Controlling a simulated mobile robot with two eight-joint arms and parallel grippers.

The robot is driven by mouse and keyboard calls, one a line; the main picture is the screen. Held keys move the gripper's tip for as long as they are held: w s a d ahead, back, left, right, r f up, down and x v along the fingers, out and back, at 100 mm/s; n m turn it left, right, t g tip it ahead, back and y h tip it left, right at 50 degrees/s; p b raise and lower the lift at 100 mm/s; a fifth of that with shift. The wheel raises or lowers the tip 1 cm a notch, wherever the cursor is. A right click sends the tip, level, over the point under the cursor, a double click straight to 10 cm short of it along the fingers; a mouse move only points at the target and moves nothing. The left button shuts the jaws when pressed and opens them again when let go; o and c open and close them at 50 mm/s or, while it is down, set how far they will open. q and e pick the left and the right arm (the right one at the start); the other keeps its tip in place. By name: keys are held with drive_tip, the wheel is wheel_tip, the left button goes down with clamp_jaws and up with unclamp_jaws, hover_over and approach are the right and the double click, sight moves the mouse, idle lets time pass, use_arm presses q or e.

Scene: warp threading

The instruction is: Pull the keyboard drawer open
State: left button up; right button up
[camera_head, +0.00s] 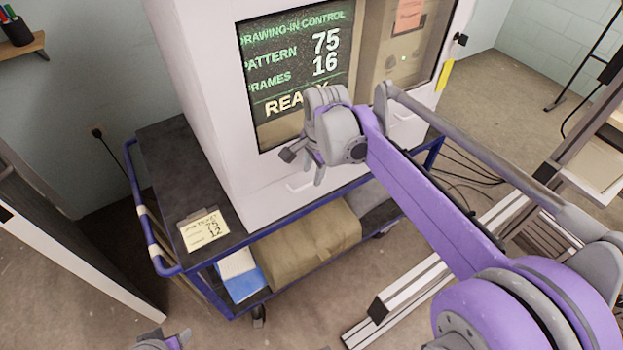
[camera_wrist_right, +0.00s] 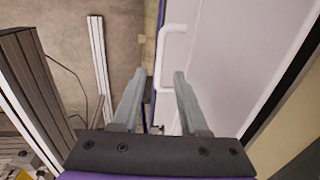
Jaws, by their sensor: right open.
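The white cabinet (camera_head: 217,120) stands on a blue-framed cart. A pale handle (camera_head: 300,184) sits low on its front below the screen, on what looks like the keyboard drawer, whose front appears flush. My right gripper (camera_head: 305,167) is open and empty, just above and in front of this handle. In the right wrist view a white bar handle (camera_wrist_right: 172,56) lies ahead of and between the open fingers (camera_wrist_right: 157,98), with no contact visible. My left gripper (camera_head: 165,341) only just shows at the bottom edge; its fingers are not clear.
The cart (camera_head: 160,150) carries a job ticket (camera_head: 204,231) on its top, and a tan bundle (camera_head: 310,243) and blue-white items on its lower shelf.

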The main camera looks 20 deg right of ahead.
sight(311, 185)
drive_tip(key=shift+w+f, duration=0.15)
drive_tip(key=shift+f, duration=0.75)
drive_tip(key=shift+w+f, duration=0.15)
drive_tip(key=shift+f, duration=0.7)
clamp_jaws()
